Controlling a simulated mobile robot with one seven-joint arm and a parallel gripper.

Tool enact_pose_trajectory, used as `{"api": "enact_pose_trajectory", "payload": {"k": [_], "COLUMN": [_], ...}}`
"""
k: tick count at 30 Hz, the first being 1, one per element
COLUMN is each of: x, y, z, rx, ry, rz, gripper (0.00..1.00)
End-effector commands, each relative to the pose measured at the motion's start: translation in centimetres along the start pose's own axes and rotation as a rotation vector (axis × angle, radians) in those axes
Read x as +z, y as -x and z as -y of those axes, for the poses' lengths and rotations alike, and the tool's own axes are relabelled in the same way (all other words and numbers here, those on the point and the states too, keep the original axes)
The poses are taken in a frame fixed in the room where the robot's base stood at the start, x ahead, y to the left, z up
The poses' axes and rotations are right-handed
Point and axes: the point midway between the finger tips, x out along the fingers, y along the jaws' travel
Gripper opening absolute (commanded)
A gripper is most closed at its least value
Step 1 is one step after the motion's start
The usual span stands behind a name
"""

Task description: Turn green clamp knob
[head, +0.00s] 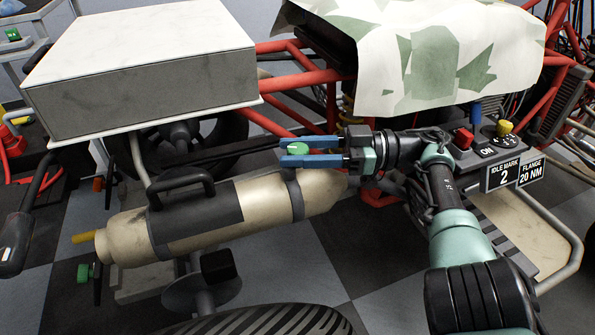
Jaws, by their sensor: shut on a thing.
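The green clamp knob (298,149) sits at the top of a grey clamp band (294,196) around the tan canister (318,196). My gripper (283,151) reaches in from the right. Its two blue fingers lie on the far and near sides of the knob and are shut on it. Part of the knob is hidden by the near finger, so I cannot tell its turn angle.
A white-topped grey box (150,90) stands at the back left, near my fingers. Red frame tubes (300,78) run behind. A panel with a red knob (463,138) and a yellow knob (505,127) is at right. Another green knob (83,272) is at lower left.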

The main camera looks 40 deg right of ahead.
Motion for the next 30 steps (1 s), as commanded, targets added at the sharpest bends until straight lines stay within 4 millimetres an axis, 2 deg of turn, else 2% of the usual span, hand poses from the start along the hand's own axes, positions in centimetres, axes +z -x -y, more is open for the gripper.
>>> {"api": "enact_pose_trajectory", "payload": {"k": [26, 27, 30], "x": [-0.49, -0.48, -0.4], "y": [-0.02, -0.03, -0.02], "z": [-0.1, -0.09, -0.05], "rx": [-0.044, -0.045, -0.046], "ry": [0.007, 0.007, 0.006], "rz": [-0.001, -0.001, 0.0], "gripper": [0.0, 0.49, 0.68]}}
